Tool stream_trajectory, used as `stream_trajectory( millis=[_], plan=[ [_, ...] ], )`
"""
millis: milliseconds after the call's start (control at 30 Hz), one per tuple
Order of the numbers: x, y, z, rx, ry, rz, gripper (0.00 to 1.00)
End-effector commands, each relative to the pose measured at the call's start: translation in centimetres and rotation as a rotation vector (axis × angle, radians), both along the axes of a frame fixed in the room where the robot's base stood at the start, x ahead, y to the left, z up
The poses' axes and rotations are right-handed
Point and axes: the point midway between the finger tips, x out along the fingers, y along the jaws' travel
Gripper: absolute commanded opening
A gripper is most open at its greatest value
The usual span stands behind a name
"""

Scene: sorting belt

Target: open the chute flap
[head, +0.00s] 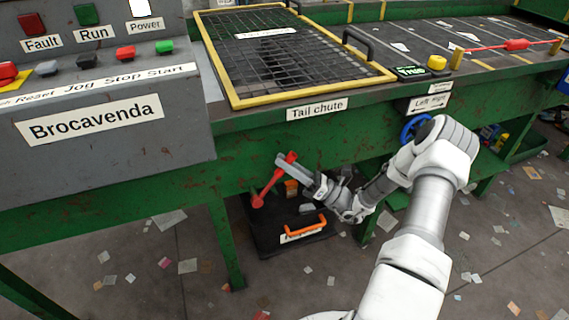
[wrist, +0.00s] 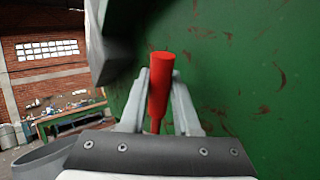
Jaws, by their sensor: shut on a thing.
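A red lever (head: 269,184) slants down to the left below the belt frame's edge, under the label "Tail chute" (head: 317,109). My gripper (head: 288,167) reaches in from the right and is shut on the lever near its upper end. In the wrist view the red lever (wrist: 160,88) stands between the two grey fingers of my gripper (wrist: 160,85), in front of a scratched green panel (wrist: 225,60). I cannot make out the chute flap itself, nor whether it is open.
A black bin (head: 265,238) with an orange handle (head: 305,232) stands on the floor below. A grey control console (head: 110,130) is at the left. A yellow-framed mesh guard (head: 290,50) covers the belt above. A blue handwheel (head: 414,128) lies behind my arm.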

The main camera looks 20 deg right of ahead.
Motion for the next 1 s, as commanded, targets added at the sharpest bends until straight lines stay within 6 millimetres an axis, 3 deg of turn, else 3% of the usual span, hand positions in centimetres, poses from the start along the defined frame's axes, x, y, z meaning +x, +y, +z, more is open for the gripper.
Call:
stream_trajectory(
  millis=[467,500,633,1000],
  plan=[
    [-0.04,-0.23,-0.27,0.007,0.005,-0.004,0.0],
    [-0.03,-0.24,-0.27,0.007,0.006,-0.004,0.37],
    [-0.02,-0.21,-0.23,0.007,0.004,-0.003,0.59],
    [-0.23,-0.49,-0.36,0.006,0.003,-0.004,0.59]
  ],
)
